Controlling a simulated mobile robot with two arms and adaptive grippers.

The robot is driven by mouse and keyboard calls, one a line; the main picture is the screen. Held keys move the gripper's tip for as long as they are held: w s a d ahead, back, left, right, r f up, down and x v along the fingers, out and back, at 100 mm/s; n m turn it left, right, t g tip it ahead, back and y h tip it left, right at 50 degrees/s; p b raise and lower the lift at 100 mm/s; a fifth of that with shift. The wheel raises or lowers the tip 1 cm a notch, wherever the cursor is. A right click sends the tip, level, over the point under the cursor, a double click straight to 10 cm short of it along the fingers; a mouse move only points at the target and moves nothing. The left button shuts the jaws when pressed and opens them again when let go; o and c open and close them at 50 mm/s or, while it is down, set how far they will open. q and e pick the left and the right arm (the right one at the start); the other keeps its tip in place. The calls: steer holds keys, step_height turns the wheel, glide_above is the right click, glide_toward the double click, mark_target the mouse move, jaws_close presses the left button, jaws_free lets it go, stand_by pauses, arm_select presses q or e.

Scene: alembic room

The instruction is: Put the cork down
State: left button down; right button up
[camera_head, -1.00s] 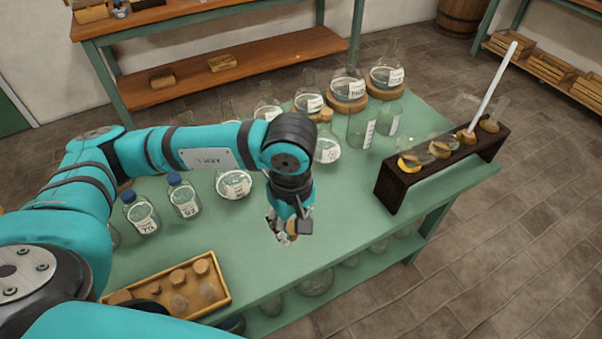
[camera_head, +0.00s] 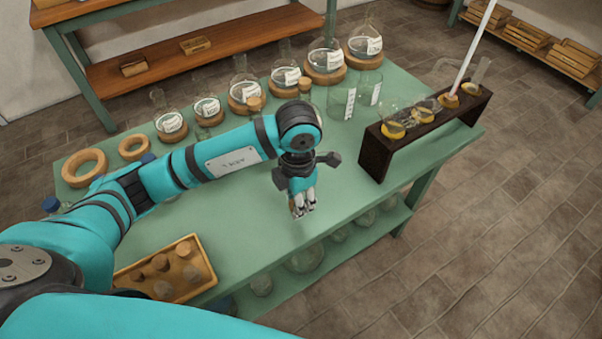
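My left gripper (camera_head: 302,207) points down over the front middle of the green table (camera_head: 240,235). Its fingers look close together, but I cannot tell whether they are open or shut. No cork shows clearly between them. Several corks (camera_head: 183,248) sit in the shallow wooden tray (camera_head: 211,277) at the table's front left. My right gripper is not in view.
Round flasks on cork rings (camera_head: 326,78) line the back edge. Two empty cork rings (camera_head: 84,168) lie at the left. A dark wooden rack (camera_head: 414,132) with small flasks and a white rod (camera_head: 475,45) stands at the right. The table around the gripper is clear.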

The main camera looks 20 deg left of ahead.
arm_select(q)
steer(key=w, duration=0.4)
steer(key=w+p, duration=0.1)
steer(key=w, duration=0.2)
steer(key=shift+a+f, duration=0.3)
steer(key=shift+w+a+f, duration=0.1)
steer(key=shift+w+f, duration=0.05)
steer(key=shift+w, duration=0.4)
step_height(320, 180, down, 2)
steer(key=shift+s+f+p, duration=0.1)
steer(key=shift+f+p, duration=0.15)
steer(key=shift+p, duration=0.25)
steer(key=shift+f, duration=0.45)
steer(key=shift+f, duration=0.15)
steer(key=c, duration=1)
jaws_free()
